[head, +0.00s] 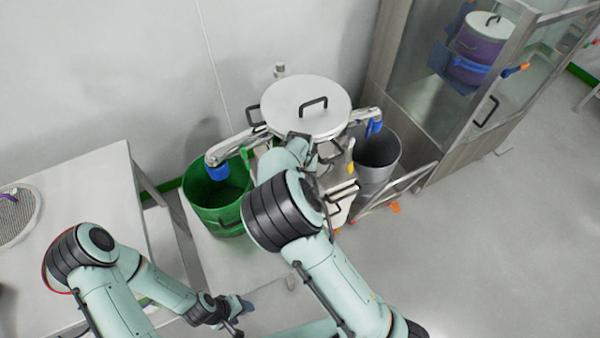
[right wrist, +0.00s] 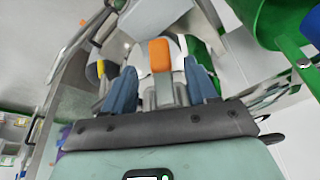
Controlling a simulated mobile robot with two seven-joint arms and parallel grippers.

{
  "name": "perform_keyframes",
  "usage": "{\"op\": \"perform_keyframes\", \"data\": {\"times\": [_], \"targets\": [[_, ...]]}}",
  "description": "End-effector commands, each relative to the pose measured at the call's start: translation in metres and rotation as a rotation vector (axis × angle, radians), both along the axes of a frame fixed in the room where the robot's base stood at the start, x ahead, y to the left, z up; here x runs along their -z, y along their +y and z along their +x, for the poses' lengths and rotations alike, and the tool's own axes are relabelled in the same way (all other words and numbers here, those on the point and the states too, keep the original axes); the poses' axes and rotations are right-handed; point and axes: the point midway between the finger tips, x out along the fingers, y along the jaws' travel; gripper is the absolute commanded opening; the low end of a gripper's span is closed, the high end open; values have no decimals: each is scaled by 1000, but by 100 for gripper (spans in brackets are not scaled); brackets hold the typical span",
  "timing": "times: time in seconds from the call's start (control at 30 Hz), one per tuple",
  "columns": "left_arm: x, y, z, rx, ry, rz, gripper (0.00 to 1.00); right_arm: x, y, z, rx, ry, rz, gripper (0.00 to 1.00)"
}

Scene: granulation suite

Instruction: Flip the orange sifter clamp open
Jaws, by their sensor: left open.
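The sifter (head: 300,122) stands by the wall with a round pale lid and a black handle on top. Its orange clamp (right wrist: 159,56) shows in the right wrist view, straight ahead on a grey metal base. My right gripper (right wrist: 160,66) has its blue fingers apart, one on each side of the clamp, with a gap to the orange part on both sides. In the head view my right arm hides this clamp and the right gripper. My left gripper (head: 238,312) is open and empty, low in the picture, away from the sifter.
A green bucket (head: 215,200) stands left of the sifter and a grey bin (head: 378,160) stands right of it, under blue-tipped outlets. A white table (head: 85,185) is at the left. A glass cabinet (head: 425,100) holding a purple drum (head: 478,45) is at the right.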

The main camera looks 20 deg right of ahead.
Motion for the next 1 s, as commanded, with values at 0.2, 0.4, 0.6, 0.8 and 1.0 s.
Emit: {"op": "perform_keyframes", "data": {"times": [0.2,0.4,0.6,0.8,1.0], "targets": [[1,0,-2,0,2,0,57,-2,2,-4,-2,7,2,57],[-2,0,2,-1,-2,0,57,-34,7,-13,-5,4,3,57],[-5,0,7,0,-8,0,57,-79,11,-25,-3,3,4,57],[-5,0,7,0,-8,0,57,-111,14,-34,-3,2,2,57],[-5,0,6,0,-8,0,57,-123,14,-38,0,5,2,57]]}}
